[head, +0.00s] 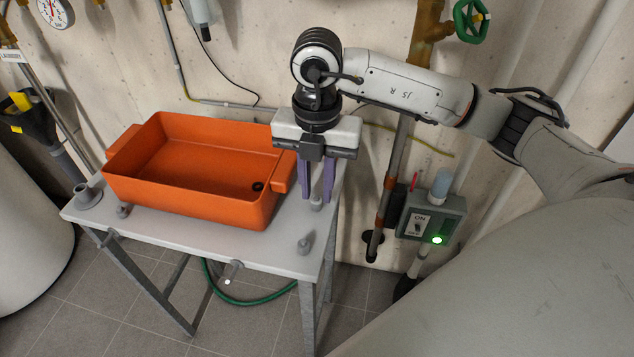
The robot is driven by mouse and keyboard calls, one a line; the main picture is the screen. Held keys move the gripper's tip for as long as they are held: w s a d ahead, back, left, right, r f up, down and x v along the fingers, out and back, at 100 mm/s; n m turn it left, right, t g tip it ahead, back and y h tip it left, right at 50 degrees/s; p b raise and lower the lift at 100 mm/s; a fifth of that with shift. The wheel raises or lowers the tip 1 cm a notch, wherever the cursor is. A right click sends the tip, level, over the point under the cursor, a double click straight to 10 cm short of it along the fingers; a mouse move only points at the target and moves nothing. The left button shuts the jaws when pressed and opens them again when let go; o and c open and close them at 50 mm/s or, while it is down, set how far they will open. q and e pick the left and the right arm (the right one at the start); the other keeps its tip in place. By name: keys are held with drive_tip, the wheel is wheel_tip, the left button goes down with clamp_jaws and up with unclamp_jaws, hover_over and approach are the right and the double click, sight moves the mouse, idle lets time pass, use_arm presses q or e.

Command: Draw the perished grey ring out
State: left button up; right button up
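I cannot pick out a perished grey ring for certain. A grey flanged fitting with a short upright spout (88,196) stands at the table's left corner. My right gripper (316,198) points down over the table's right side, just right of the orange tub. Its two purple fingers are apart, with a small grey peg-like fitting (316,204) at their tips. I cannot tell whether the fingers touch it. My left gripper is not in view.
The orange tub (150,190) fills much of the grey table (270,256); a small dark round spot shows on its floor. Other grey fittings (304,245) stand near the front edge. A switch box (432,216) with a green light and pipes are to the right.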

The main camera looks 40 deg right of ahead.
sight(317, 196)
clamp_jaws()
drive_tip(key=shift+c, duration=0.6)
unclamp_jaws()
clamp_jaws()
drive_tip(key=shift+r, duration=0.15)
drive_tip(key=shift+r+p, duration=0.8)
drive_tip(key=shift+r, duration=0.1)
drive_tip(key=shift+r+p, duration=1.45)
drive_tip(key=shift+r, duration=0.55)
